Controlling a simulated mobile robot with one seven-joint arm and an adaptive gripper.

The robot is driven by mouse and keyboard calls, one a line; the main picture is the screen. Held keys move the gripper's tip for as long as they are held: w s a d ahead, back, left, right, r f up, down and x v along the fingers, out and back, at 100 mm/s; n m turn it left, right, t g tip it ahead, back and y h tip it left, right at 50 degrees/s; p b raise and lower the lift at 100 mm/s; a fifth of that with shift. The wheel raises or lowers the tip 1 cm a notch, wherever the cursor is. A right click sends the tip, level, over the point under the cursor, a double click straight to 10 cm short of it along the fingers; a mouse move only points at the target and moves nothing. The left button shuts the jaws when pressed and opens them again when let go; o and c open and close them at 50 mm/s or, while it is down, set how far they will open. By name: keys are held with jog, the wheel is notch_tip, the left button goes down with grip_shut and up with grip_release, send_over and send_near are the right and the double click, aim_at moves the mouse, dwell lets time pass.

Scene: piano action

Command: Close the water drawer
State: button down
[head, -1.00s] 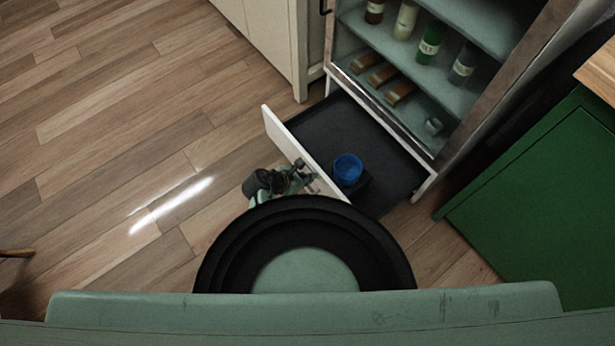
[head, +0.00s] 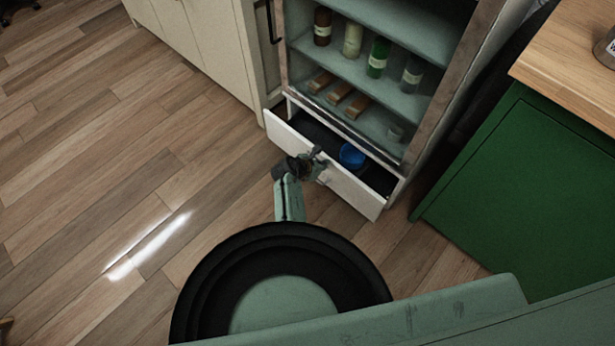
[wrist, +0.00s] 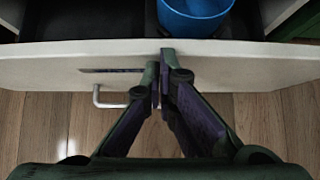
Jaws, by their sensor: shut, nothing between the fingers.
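The water drawer (head: 345,184) is a white-fronted drawer at the bottom of a glass-shelved cabinet. It stands partly open in the head view. Its white front also spans the wrist view (wrist: 240,68). A blue round container (head: 351,155) sits inside on the dark drawer floor, and part of it shows at the top of the wrist view. My gripper (head: 316,156) is at the drawer front. In the wrist view my gripper (wrist: 162,58) is shut and empty, its fingertips at the front panel's upper edge. A metal handle (wrist: 100,97) hangs left of the fingers.
The cabinet shelves (head: 360,72) above hold several bottles and small brown blocks. A cream cupboard (head: 205,45) stands to the left and a green cabinet (head: 510,190) to the right. The wooden floor (head: 100,150) on the left is clear.

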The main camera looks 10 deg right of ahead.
jog(key=w+d, duration=0.2)
jog(key=d, duration=0.1)
jog(key=w+d+b, duration=0.1)
jog(key=w+d, duration=0.1)
jog(key=shift+d, duration=0.25)
